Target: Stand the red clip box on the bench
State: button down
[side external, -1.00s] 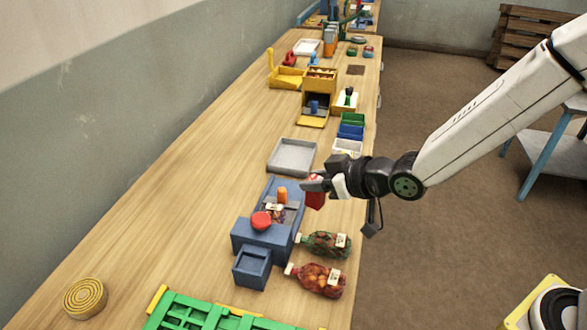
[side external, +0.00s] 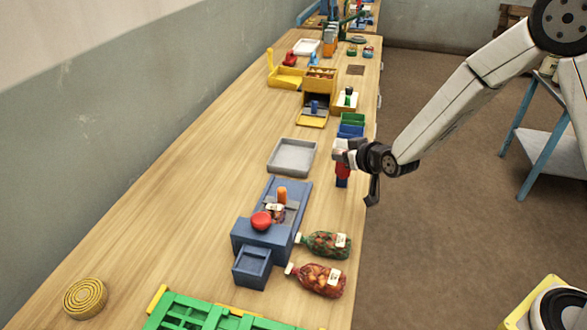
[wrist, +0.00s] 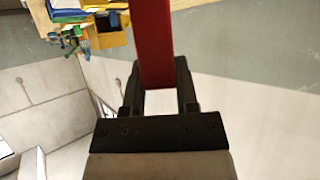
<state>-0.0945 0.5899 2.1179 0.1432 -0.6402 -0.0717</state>
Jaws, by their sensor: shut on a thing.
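The red clip box (side external: 342,171) is between the fingers of my gripper (side external: 346,158), at the bench's right edge in the side view. A small blue part (side external: 342,183) shows just below the red; I cannot tell whether it belongs to the box. In the wrist view the box (wrist: 154,40) is a long red bar running up from between the two dark fingers (wrist: 157,78), which are shut on it. I cannot tell whether the box touches the bench (side external: 205,190). My gripper covers part of its upper side.
A grey tray (side external: 291,157) lies left of my gripper. A blue machine (side external: 262,236) with a red button stands nearer. Green (side external: 352,119) and blue (side external: 350,131) bins stand just behind. The bench's left side is mostly clear.

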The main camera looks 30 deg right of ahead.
aim_at(344, 178)
jog(key=shift+f, duration=3.85)
jog(key=shift+f, duration=0.15)
jog(key=c, duration=0.7)
grip_release()
jog(key=shift+o, duration=0.2)
jog(key=shift+s+r, duration=0.1)
jog(key=shift+r, duration=0.1)
jog(key=shift+s+r, duration=0.3)
jog(key=shift+s, duration=0.15)
jog(key=v, duration=1)
jog(key=shift+s, duration=0.4)
jog(key=shift+r, duration=0.15)
